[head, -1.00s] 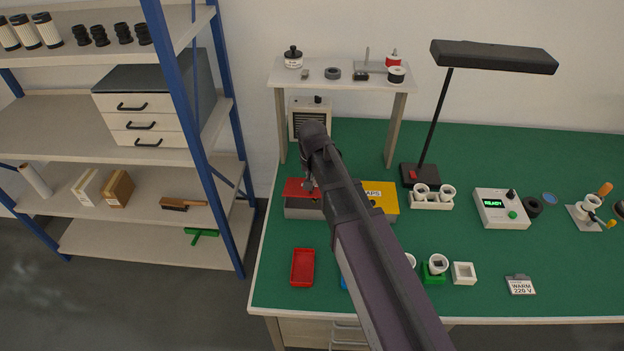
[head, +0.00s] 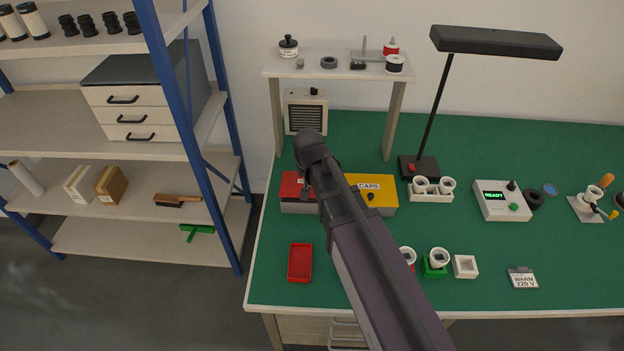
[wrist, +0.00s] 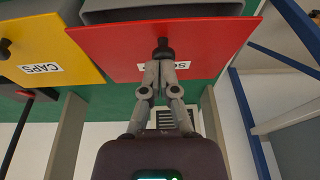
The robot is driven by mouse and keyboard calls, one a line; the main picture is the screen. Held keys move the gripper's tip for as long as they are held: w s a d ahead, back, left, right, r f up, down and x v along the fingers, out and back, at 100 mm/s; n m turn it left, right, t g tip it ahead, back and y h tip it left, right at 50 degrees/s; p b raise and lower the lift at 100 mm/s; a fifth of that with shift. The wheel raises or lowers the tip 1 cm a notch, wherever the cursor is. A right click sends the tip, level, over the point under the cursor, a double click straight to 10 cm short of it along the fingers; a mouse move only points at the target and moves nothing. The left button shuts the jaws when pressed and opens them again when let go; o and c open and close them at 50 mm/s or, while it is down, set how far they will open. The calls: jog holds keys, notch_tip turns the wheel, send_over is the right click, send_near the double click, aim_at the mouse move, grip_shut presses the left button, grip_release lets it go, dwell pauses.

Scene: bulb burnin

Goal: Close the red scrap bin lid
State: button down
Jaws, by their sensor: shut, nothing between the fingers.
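The scrap bin is a grey box with a red lid (head: 290,187), left of the yellow-lidded CAPS bin on the green bench. In the wrist view the red lid (wrist: 205,40) fills the upper middle, with a dark knob and an upside-down, partly covered label. The grey bin body (wrist: 120,12) shows at the top edge with a dark area beside the lid. Contact is unclear. In the head view my arm hides the fingertips and the lid's right part.
The yellow lid (head: 372,188) is close on the right. A grey heater-like box (head: 306,113) and a raised shelf (head: 340,73) stand behind. A red tray (head: 300,262) lies in front, with clear green bench around it. A blue-framed rack (head: 190,140) stands left.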

jog(key=shift+s+a+f+b, duration=0.1)
jog(key=shift+s+f+b, duration=0.2)
jog(key=shift+f+b, duration=0.25)
jog(key=shift+s+f+b, duration=0.3)
jog(key=shift+f+b, duration=0.05)
jog(key=shift+f, duration=0.25)
jog(key=shift+r, duration=0.15)
jog(key=p+v, duration=0.2)
jog(key=w+p+v, duration=0.1)
jog(key=p+v, duration=0.1)
jog(key=shift+r+p, duration=0.35)
jog(key=shift+p, duration=0.05)
jog(key=s+r+p, duration=0.4)
jog(key=r+p, duration=0.4)
jog(key=shift+s, duration=0.2)
jog(key=shift+d, duration=0.2)
jog(key=s+d+g, duration=0.1)
jog(key=s+d, duration=0.1)
jog(key=d, duration=0.9)
jog(key=s+d+g, duration=0.1)
jog(key=s+d, duration=0.2)
jog(key=d, duration=0.9)
jog(key=shift+d+f+g, duration=0.2)
jog(key=shift+d+g, duration=0.1)
